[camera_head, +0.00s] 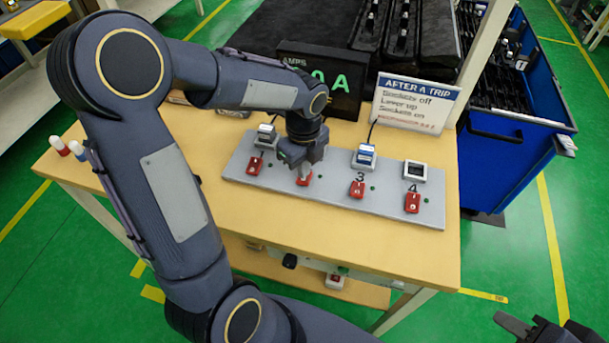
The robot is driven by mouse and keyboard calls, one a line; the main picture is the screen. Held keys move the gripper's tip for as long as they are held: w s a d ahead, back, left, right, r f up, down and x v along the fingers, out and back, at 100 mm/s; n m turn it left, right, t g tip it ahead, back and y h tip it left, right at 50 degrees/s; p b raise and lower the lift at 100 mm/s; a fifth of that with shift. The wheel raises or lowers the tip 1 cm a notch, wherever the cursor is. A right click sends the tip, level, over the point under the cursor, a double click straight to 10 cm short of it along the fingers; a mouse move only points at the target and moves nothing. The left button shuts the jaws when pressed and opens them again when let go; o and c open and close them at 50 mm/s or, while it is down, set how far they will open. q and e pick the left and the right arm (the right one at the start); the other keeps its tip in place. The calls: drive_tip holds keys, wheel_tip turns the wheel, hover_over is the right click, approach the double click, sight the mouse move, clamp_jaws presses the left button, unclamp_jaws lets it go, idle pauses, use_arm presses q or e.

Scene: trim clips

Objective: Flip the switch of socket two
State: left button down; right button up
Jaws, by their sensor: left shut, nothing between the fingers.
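A grey panel (330,203) on the wooden table carries a row of sockets, each with a red switch in front. The red switch of socket two (304,180) is second from the left, partly covered by my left gripper. My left gripper (302,172) points down, shut and empty, with its fingertips at this switch; I cannot tell whether they touch. Socket two itself is hidden behind the gripper. The switch's position is unclear. My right gripper (540,330) is at the bottom right corner, off the table and partly cut off; its opening is unclear.
Red switches one (254,166), three (357,189) and four (412,202) flank it. Sockets one (266,136) and three (364,157) hold plugs; socket four (414,171) looks empty. Behind stand an amps display (328,82) and a sign (411,104). A blue cabinet (505,160) is right.

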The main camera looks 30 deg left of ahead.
use_arm(q)
drive_tip(key=shift+f+b, duration=0.6)
drive_tip(key=shift+f, duration=0.25)
drive_tip(key=shift+r, duration=0.1)
idle(0.3)
wheel_tip(320, 180, up, 7)
drive_tip(key=p, duration=0.6)
idle(0.5)
drive_tip(key=s+d+r+n+t+h, duration=0.2)
drive_tip(key=s+r+n, duration=0.2)
drive_tip(key=s+n, duration=0.4)
drive_tip(key=s+d+r+n+t+h, duration=0.1)
drive_tip(key=s+d+r+n+t, duration=0.1)
drive_tip(key=s+n, duration=0.7)
wheel_tip(320, 180, up, 2)
drive_tip(key=n+t, duration=0.1)
drive_tip(key=n, duration=0.5)
drive_tip(key=shift+t+h, duration=0.3)
drive_tip(key=shift+h, duration=0.1)
drive_tip(key=shift+w+r, duration=0.1)
drive_tip(key=shift+r, duration=0.05)
